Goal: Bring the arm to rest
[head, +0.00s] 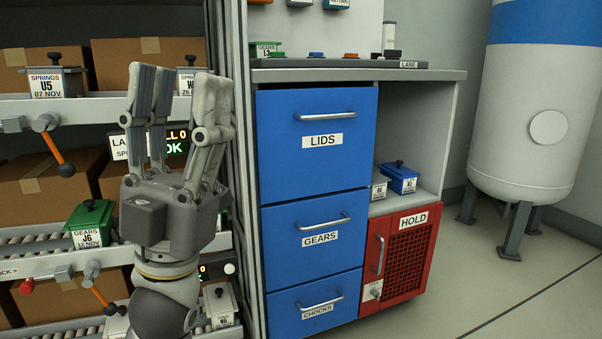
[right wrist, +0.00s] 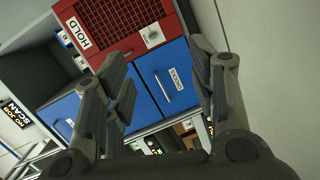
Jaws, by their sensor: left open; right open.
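My left gripper (head: 172,110) stands upright at the left of the head view, in front of the rack. Its fingers point up and are apart, with nothing held between them. It hides part of the rack and some boxes behind it. My right gripper (right wrist: 160,90) shows in the right wrist view, open and empty, with its fingers wide apart. Past its fingers are the red HOLD cabinet (right wrist: 125,25) and blue drawers (right wrist: 170,80). The right gripper is not in the head view.
A rack with roller shelves holds labelled bins such as the green GEARS bin (head: 90,222) and cardboard boxes (head: 40,190). Blue drawers (head: 310,170) and the red HOLD cabinet (head: 412,250) are shut under a grey counter (head: 440,76). A white tank (head: 540,110) stands right. Floor (head: 500,290) is clear there.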

